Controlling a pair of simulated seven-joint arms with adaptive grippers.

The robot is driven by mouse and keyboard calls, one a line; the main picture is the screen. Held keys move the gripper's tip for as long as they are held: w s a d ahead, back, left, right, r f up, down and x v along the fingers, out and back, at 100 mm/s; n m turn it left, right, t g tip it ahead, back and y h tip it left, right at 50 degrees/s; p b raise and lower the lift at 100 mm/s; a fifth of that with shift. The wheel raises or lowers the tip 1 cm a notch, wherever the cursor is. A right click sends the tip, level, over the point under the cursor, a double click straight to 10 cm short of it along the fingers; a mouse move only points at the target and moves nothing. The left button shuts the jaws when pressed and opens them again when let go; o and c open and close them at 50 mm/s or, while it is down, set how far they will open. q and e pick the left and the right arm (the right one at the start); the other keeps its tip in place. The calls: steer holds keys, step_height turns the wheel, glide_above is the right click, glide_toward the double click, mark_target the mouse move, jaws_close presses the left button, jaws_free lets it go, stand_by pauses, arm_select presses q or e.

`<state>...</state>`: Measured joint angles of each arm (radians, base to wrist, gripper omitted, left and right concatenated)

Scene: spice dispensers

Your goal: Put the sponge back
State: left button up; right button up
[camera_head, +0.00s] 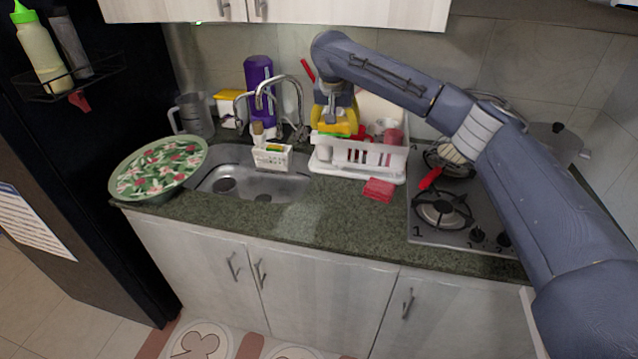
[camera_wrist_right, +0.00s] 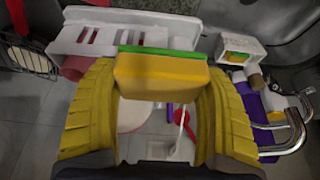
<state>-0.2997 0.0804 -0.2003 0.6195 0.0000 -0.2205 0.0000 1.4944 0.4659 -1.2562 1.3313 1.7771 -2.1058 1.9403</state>
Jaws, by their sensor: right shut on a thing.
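My right gripper (camera_head: 336,123) is above the back left part of the white dish rack. In the right wrist view its yellow fingers (camera_wrist_right: 160,105) are shut on a yellow sponge (camera_wrist_right: 160,76) with a green layer along one side. In the head view the sponge is hard to tell apart from the yellow fingers. A small white caddy (camera_head: 272,158) sits at the back edge of the sink, left of the gripper. It also shows in the right wrist view (camera_wrist_right: 240,46), with something yellow and green inside. My left gripper is not in view.
The dish rack (camera_head: 357,174) holds cups and dishes. The faucet (camera_head: 299,103) and a purple bottle (camera_head: 259,88) stand behind the sink (camera_head: 286,187). A red cloth-like item (camera_head: 379,189) lies in front of the rack. A floral tray (camera_head: 158,168) is at left, the stove (camera_head: 466,207) at right.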

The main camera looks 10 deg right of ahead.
mark_target(334, 183)
step_height(334, 183, down, 20)
steer(key=shift+r, duration=0.2)
stand_by(0.5)
steer(key=shift+f, duration=0.15)
steer(key=o, duration=1.1)
steer(key=v, duration=1.2)
